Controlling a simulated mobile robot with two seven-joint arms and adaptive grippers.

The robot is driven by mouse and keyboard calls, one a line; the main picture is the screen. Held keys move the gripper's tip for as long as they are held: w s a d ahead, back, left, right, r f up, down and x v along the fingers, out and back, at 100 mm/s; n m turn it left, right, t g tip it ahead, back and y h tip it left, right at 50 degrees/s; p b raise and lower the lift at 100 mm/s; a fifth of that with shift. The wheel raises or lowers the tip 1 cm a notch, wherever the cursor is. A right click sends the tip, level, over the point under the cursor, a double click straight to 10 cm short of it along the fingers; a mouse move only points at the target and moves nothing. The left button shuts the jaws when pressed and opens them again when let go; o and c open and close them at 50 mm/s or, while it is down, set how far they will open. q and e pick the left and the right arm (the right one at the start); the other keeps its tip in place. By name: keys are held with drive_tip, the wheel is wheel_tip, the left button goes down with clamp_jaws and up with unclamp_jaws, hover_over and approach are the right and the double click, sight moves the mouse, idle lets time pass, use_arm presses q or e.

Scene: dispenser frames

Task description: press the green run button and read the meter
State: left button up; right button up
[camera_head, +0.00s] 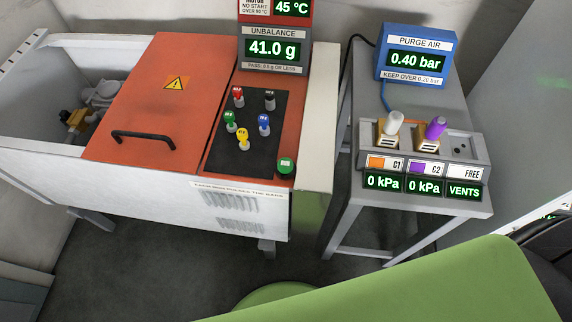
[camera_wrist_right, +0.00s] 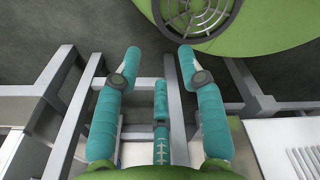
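A round green button (camera_head: 286,165) sits at the front right corner of the orange machine top. The unbalance meter (camera_head: 273,49) behind it reads 41.0 g; its small pass line is hard to read. A red-framed display (camera_head: 276,8) above it is cut off and shows 45 °C. My right gripper (camera_wrist_right: 160,60) is in the right wrist view, its teal fingers spread apart with nothing between the tips. No fingers show in the head view, only a green part of my arm at the lower right. My left gripper is in neither view.
A dark panel (camera_head: 249,157) holds several coloured knobs, near the button. The orange lid (camera_head: 140,90) has a black handle. A grey stand (camera_head: 410,193) at right carries a blue purge air meter (camera_head: 414,59) reading 0.40 bar and two plugs; its C1 and C2 displays read 0 kPa.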

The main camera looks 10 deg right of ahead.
idle(0.3)
clamp_jaws()
idle(1.1)
